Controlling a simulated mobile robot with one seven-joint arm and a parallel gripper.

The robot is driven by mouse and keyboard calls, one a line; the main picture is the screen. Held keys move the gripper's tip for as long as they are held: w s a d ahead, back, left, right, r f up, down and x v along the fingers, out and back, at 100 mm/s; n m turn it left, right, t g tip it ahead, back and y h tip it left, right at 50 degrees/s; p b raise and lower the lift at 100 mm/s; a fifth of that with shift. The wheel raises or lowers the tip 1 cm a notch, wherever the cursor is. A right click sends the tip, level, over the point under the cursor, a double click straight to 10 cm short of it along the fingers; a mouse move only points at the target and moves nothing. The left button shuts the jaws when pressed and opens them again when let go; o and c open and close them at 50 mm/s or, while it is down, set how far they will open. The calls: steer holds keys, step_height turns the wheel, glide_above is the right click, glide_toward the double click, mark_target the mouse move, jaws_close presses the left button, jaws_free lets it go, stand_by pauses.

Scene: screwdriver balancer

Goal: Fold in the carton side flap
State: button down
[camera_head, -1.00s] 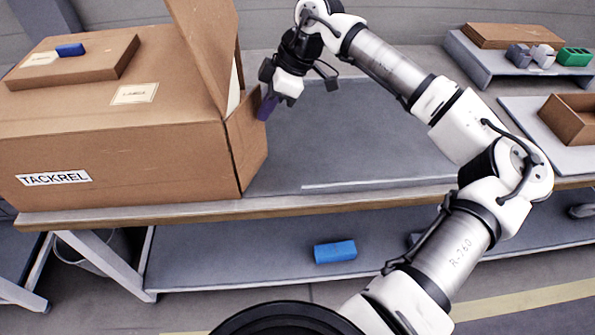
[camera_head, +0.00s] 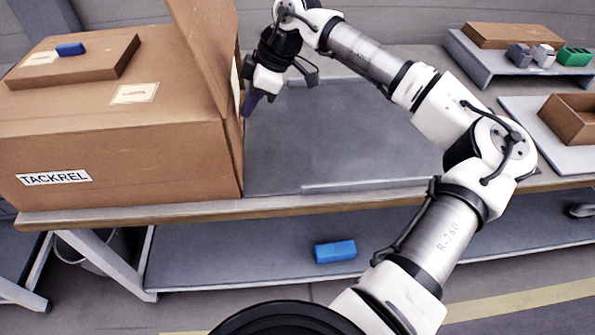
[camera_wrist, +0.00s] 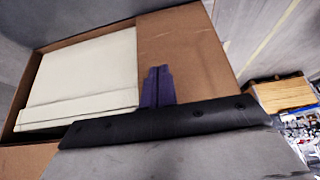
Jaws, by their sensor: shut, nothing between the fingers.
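The large brown carton (camera_head: 110,165) stands on the bench at the left of the head view, with its open side facing right. A tall upper flap (camera_head: 208,55) stands up at that side. The side flap (camera_wrist: 188,45) shows in the wrist view as a brown panel across the right part of the opening; in the head view it is at most a thin edge. My gripper (camera_head: 248,105) is shut and empty. Its purple fingertips (camera_wrist: 158,72) lie over the side flap, apparently touching it. White contents (camera_wrist: 82,75) show in the uncovered left part of the opening.
A flat brown box (camera_head: 75,62) with a blue block (camera_head: 70,49) lies on the carton. The grey bench surface (camera_head: 340,140) right of the carton is clear. A blue box (camera_head: 335,251) lies on the lower shelf. An open box (camera_head: 570,120) stands at the right.

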steer(key=shift+d, duration=0.15)
step_height(320, 180, up, 7)
steer(key=d+p, duration=0.1)
steer(key=p, duration=0.3)
steer(key=shift+p, duration=0.3)
steer(key=shift+d, duration=0.1)
stand_by(2.1)
